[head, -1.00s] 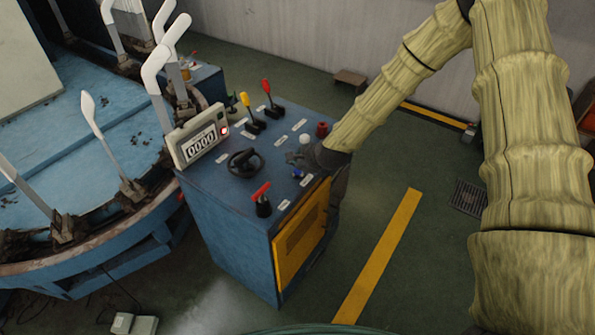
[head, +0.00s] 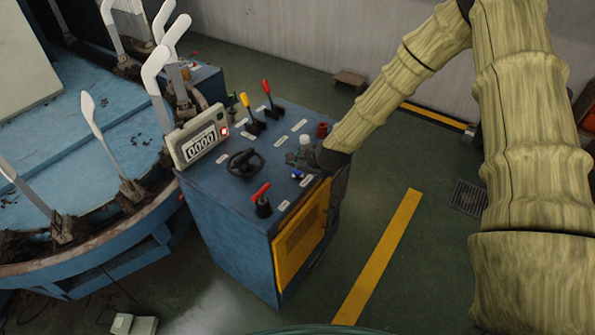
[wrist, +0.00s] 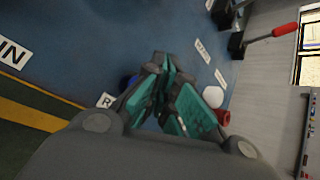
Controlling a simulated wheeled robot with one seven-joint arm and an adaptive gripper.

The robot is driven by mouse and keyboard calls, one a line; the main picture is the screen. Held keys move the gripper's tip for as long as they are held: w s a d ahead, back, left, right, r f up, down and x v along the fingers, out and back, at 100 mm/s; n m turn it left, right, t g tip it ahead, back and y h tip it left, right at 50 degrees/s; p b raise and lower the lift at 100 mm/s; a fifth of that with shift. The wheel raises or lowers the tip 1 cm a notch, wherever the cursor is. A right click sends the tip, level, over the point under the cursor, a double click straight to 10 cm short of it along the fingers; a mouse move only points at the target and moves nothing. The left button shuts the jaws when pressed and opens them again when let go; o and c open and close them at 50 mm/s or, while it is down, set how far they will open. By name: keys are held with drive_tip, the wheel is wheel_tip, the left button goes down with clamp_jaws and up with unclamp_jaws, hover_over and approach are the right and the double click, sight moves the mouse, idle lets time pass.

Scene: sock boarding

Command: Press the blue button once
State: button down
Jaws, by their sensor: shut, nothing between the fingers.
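The blue button (head: 298,173) is a small knob near the right edge of the blue control console's top (head: 222,180). In the wrist view only a dark blue piece of it (wrist: 127,80) shows beside the left finger, which hides the rest. My gripper (head: 293,157) is shut and empty, just behind the button in the head view. Its closed fingertips (wrist: 168,62) show in the wrist view over the console top. I cannot tell their exact height, and contact with the button is not visible.
Close to my gripper stand a white button (head: 305,140) and a red knob (head: 322,130). A black handwheel (head: 243,163), a red-handled switch (head: 262,200), yellow (head: 245,100) and red levers (head: 266,87) and a counter reading 0000 (head: 200,143) share the console.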

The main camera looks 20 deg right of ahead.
sight(295, 172)
drive_tip(key=shift+f, duration=0.25)
drive_tip(key=shift+f+b, duration=0.2)
drive_tip(key=shift+b, duration=0.15)
drive_tip(key=shift+f+b, duration=0.5)
drive_tip(key=shift+f, duration=0.15)
idle(0.9)
drive_tip(key=shift+r, duration=0.15)
drive_tip(key=shift+r+p, duration=0.6)
drive_tip(key=shift+r, duration=0.3)
drive_tip(key=shift+r, duration=0.1)
drive_tip(key=shift+r+p, duration=1.45)
drive_tip(key=shift+r, duration=1)
